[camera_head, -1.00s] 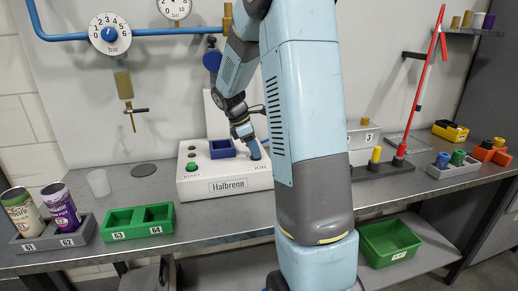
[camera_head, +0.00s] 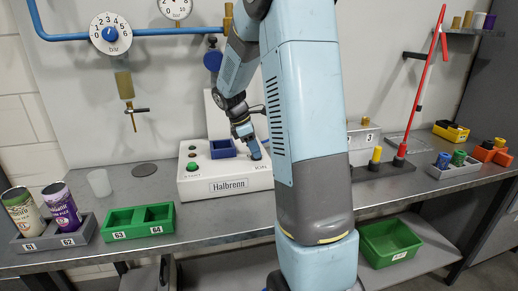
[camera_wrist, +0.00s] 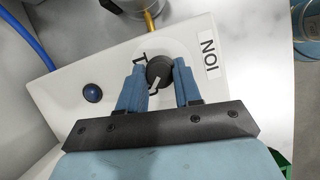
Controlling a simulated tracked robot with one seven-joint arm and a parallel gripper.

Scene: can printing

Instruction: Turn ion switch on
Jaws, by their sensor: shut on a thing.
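The ion switch is a round black knob (camera_wrist: 159,71) with a white pointer mark, on a white control box (camera_head: 226,184). An ION label (camera_wrist: 210,55) is beside it, with a "1" mark at the knob's edge. My gripper (camera_wrist: 159,80) has its two blue fingers on opposite sides of the knob, shut on it. The pointer faces down toward my gripper's palm in the wrist view. In the head view my gripper (camera_head: 253,151) points down at the box's right end, and the knob is hidden behind the fingers.
A blue button (camera_wrist: 93,94) is on the same box. A green can holder (camera_head: 138,221) is farther left. Bare bench lies in front of the box.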

